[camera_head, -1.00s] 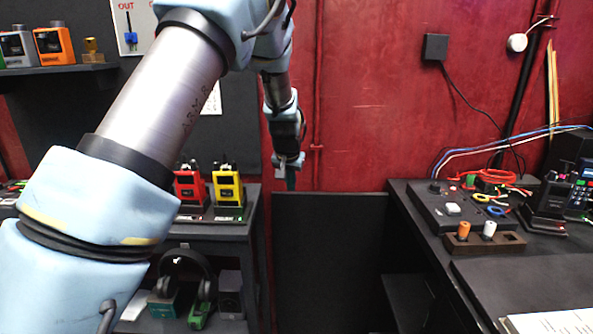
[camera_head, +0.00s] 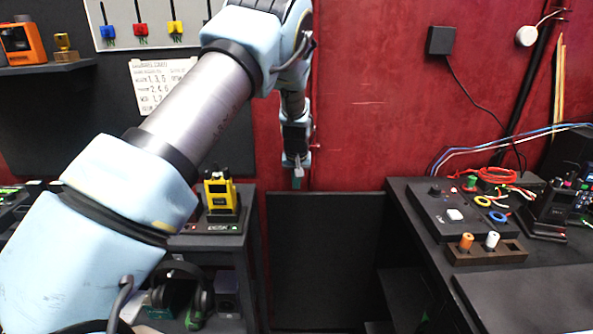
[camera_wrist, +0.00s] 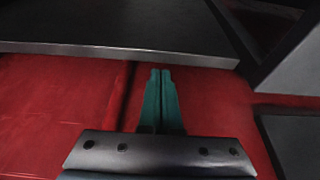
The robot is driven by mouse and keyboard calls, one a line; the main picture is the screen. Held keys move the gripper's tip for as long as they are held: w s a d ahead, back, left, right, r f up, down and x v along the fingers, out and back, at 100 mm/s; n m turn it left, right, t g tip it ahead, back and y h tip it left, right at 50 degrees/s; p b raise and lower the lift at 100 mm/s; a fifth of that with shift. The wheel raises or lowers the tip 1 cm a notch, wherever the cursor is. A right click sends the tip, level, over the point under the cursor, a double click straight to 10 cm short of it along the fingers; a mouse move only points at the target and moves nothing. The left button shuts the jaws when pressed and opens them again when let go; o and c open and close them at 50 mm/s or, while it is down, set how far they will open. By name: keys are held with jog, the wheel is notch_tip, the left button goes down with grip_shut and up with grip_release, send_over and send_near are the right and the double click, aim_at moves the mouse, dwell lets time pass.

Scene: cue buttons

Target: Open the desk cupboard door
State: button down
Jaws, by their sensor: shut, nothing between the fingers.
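A flat dark panel (camera_head: 325,262), which looks like the cupboard door, stands upright between the left shelf unit and the right desk (camera_head: 420,225). A dark opening shows under the desk edge, just right of the panel. I see no handle on the panel. My gripper (camera_head: 298,184) points down at the panel's upper left edge in the head view; whether it touches is not clear. In the wrist view my gripper's teal fingers (camera_wrist: 160,75) are together and empty, over red wall, with a dark slab edge just beyond the tips.
The red wall (camera_head: 370,120) is close behind. The left shelf unit (camera_head: 225,242) holds a yellow radio (camera_head: 221,192) and headphones. The desk bears a cue box (camera_head: 452,212), a wooden block with pegs (camera_head: 485,252) and cables. My arm covers much of the left side.

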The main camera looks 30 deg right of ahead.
jog(key=shift+w+d+f, duration=0.1)
jog(key=shift+w+f, duration=0.05)
jog(key=shift+f, duration=0.5)
